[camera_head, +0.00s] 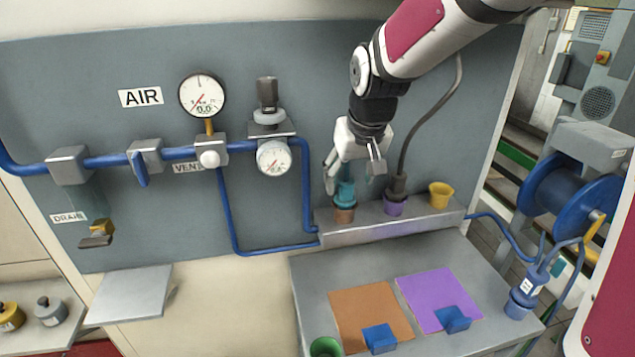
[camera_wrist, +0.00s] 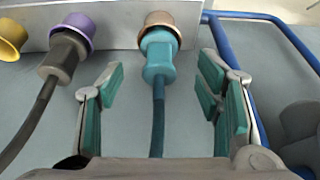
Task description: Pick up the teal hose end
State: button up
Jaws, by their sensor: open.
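The teal hose end (camera_wrist: 159,58) sits in a brown-orange socket (camera_wrist: 158,20) on the grey ledge, with its dark teal hose (camera_wrist: 158,115) running toward my wrist. In the head view the teal hose end (camera_head: 346,190) stands upright in the brown socket (camera_head: 344,214), partly hidden by my gripper. My gripper (camera_head: 353,172) is around it from above; in the wrist view the gripper (camera_wrist: 160,95) has its two teal-padded fingers spread wide, one on each side of the hose. Neither finger visibly touches the hose end.
A dark grey hose end (camera_wrist: 63,58) stands in a purple socket (camera_wrist: 78,25), close beside my gripper. An empty yellow socket (camera_head: 440,195) is farther right. A blue pipe (camera_head: 305,190) runs left of the ledge. The bench below has orange (camera_head: 370,315) and purple (camera_head: 437,298) mats.

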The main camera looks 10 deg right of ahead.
aim_at(347, 183)
jog(key=shift+w+x, duration=0.2)
jog(key=shift+x, duration=1.1)
jog(key=shift+w+x, duration=0.15)
jog(key=shift+x, duration=1.2)
jog(key=shift+r, duration=0.15)
jog(key=shift+c, duration=0.3)
jog(key=c, duration=1.2)
